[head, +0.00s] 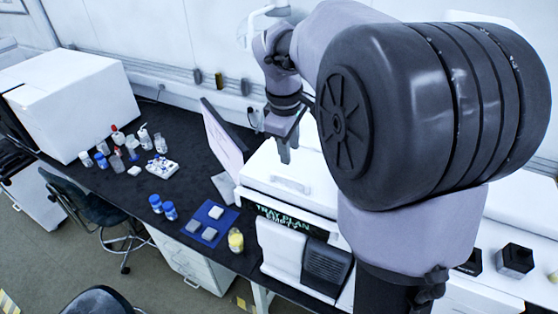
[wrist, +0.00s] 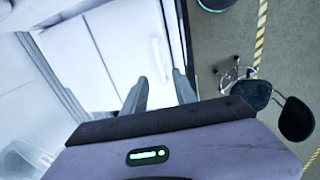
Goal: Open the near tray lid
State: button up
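The near tray lid (head: 262,178) is a flat white panel with a raised white handle (head: 291,184) near its front edge, on top of the white instrument. It lies flat and looks shut. In the wrist view the lid (wrist: 115,45) fills the upper left, and its handle (wrist: 159,60) shows just beyond my fingertips. My gripper (head: 285,158) points down above the lid, behind the handle in the head view. In the wrist view my gripper (wrist: 160,76) has its two fingers apart with nothing between them. Whether the fingertips touch anything cannot be told.
A tilted screen (head: 222,140) stands left of the lid. A dark display (head: 284,219) on the front reads "TRAY PLAN EMPTY". A blue mat (head: 222,229), a yellow-filled jar (head: 236,240) and several bottles are on the black bench to the left. My arm covers the right side.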

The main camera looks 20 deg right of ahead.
aim_at(290, 177)
jog(key=f, duration=0.3)
jog(key=w+d+f, duration=0.1)
jog(key=f, duration=0.3)
jog(key=w+f, duration=0.1)
jog(key=f, duration=0.2)
jog(key=shift+d+f, duration=0.2)
jog(key=shift+f, duration=0.2)
jog(key=shift+w+f, duration=0.15)
jog(key=shift+w, duration=0.05)
jog(key=shift+s, duration=0.1)
grip_shut()
dwell(0.3)
